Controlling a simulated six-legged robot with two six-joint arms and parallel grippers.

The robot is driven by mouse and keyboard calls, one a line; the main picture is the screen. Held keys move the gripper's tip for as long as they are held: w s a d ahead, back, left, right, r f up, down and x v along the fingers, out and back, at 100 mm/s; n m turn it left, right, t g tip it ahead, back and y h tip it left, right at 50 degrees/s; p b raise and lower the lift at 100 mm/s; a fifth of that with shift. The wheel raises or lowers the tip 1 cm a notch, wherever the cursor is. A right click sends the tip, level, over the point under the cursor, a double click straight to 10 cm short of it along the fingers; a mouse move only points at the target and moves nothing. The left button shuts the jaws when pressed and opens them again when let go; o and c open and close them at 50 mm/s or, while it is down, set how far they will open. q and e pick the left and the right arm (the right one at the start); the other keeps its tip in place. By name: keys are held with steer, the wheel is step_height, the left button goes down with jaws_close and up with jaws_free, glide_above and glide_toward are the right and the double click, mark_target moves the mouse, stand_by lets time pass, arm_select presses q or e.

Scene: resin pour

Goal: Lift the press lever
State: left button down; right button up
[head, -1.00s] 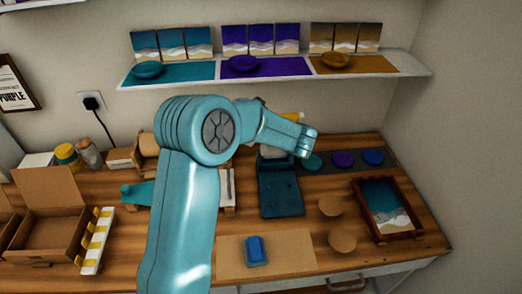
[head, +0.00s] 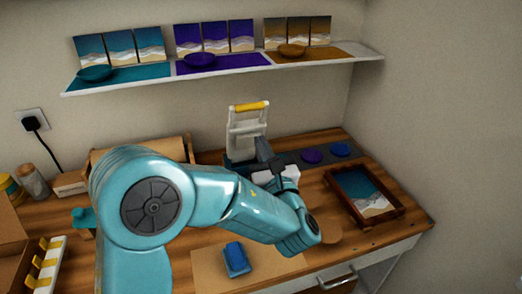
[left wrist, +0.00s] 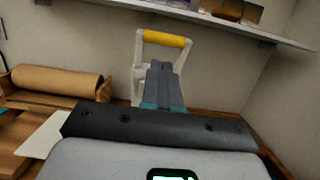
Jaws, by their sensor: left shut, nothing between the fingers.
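The press lever is a white frame with a yellow grip bar (head: 252,106), standing raised at the back of the bench in the head view. The yellow bar also shows in the left wrist view (left wrist: 165,39), above my fingers. My left gripper (head: 263,145) is shut and empty, its dark fingers pointing at the lower part of the white frame. In the left wrist view its fingers (left wrist: 161,66) overlap the frame, below the bar; I cannot tell whether they touch it. The dark teal press base (head: 236,163) is mostly hidden behind my arm. My right gripper is not in view.
A shelf (head: 330,58) with small pictures and bowls hangs above. A framed picture tray (head: 338,200) lies at right, near purple and blue discs (head: 312,155). A blue block (head: 236,258) sits on a brown sheet at front. A brown roll (left wrist: 58,80) stands left.

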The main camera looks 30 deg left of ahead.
mark_target(248, 110)
arm_select(q)
steer(key=p+x, duration=0.2)
steer(key=x, duration=0.7)
steer(key=shift+w+a+f, duration=0.1)
steer(key=shift+w+a, duration=0.05)
steer(key=shift+a, duration=0.15)
steer(key=shift+w, duration=0.1)
steer(key=shift+w, duration=0.1)
